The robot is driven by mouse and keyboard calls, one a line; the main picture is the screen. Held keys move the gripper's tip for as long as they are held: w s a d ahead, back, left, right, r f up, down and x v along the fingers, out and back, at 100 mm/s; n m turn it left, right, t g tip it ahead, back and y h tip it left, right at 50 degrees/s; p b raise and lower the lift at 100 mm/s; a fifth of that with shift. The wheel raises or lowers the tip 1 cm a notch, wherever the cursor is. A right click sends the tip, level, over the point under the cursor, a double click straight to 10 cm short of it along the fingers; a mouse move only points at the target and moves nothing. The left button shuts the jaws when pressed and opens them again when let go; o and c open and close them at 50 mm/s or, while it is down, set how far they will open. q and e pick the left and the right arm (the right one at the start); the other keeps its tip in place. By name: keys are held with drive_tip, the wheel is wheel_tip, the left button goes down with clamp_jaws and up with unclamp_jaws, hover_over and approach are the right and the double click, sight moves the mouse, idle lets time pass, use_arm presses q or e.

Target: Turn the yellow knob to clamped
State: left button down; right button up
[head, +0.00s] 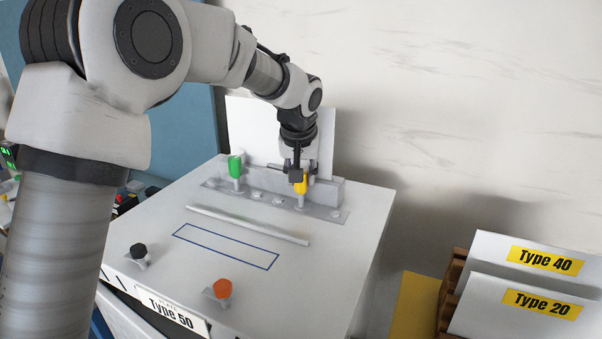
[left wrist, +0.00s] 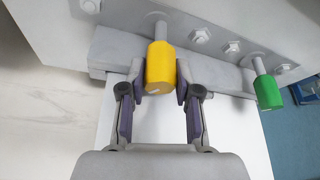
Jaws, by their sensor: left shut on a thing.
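The yellow knob (head: 301,184) stands on a post at the right end of the metal strip at the back of the white box. My left gripper (head: 297,174) reaches down over it from behind. In the left wrist view the yellow knob (left wrist: 161,68) sits between the two fingers of my left gripper (left wrist: 161,85), one on each side, and the gripper is shut on it. The knob's far side is hidden. No mark reading clamped is legible. My right gripper is not in view.
A green knob (head: 236,167) stands left of the yellow one. Black (head: 138,252) and orange (head: 222,289) knobs are at the box's front, with a Type 50 label (head: 170,311). Type 40 (head: 540,262) and Type 20 (head: 535,304) panels stand at right.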

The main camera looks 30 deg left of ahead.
use_arm(q)
drive_tip(key=shift+n, duration=0.7)
drive_tip(key=c, duration=0.8)
unclamp_jaws()
drive_tip(key=shift+w, duration=0.1)
drive_tip(key=v, duration=1.2)
drive_tip(key=shift+w+d, duration=0.15)
